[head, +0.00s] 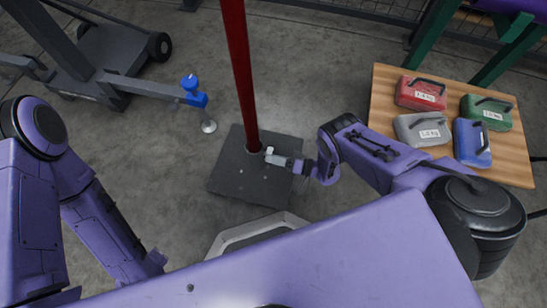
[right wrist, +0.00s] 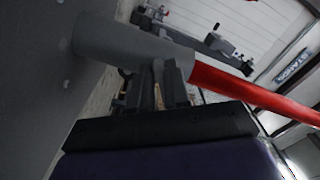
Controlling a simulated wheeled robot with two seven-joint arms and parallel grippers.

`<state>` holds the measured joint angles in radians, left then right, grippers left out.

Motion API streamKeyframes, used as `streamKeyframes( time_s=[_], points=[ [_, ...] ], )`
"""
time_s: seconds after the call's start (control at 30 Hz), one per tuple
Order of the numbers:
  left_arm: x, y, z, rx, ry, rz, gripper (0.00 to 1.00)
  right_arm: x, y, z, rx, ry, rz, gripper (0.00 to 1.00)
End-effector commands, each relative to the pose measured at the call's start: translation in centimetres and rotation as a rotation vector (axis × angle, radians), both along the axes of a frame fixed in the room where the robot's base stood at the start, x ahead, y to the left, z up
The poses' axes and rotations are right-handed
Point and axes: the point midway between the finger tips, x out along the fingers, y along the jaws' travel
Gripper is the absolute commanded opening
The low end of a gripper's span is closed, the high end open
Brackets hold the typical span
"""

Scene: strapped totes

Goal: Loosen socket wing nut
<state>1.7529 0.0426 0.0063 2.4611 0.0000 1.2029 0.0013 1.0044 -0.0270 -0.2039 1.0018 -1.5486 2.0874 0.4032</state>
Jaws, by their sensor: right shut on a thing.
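A red pole (head: 242,75) stands upright in a grey socket on a dark square base plate (head: 232,178). In the right wrist view, the grey socket (right wrist: 135,45) lies across the picture and the red pole (right wrist: 245,92) comes out of its right end. My right gripper (head: 276,159) reaches the socket from the right, low above the plate. It is shut on the socket wing nut, a small part at the socket's side that the fingers (right wrist: 169,82) mostly hide. My left arm shows at the left, but its gripper is out of view.
A dark wheeled frame (head: 100,80) with a blue-topped jack (head: 193,92) stands at the left.

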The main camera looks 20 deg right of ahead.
Motion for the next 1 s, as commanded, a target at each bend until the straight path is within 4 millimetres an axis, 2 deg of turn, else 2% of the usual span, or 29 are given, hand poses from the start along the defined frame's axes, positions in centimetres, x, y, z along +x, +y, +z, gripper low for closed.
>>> streamKeyframes(
  time_s=[1.0],
  points=[
    [0.1, 0.1, 1.5, 0.002, -0.002, -0.001, 0.45, 1.1, -0.7, -0.4, -0.540, -0.802, -0.005, 0.00]
  ],
)
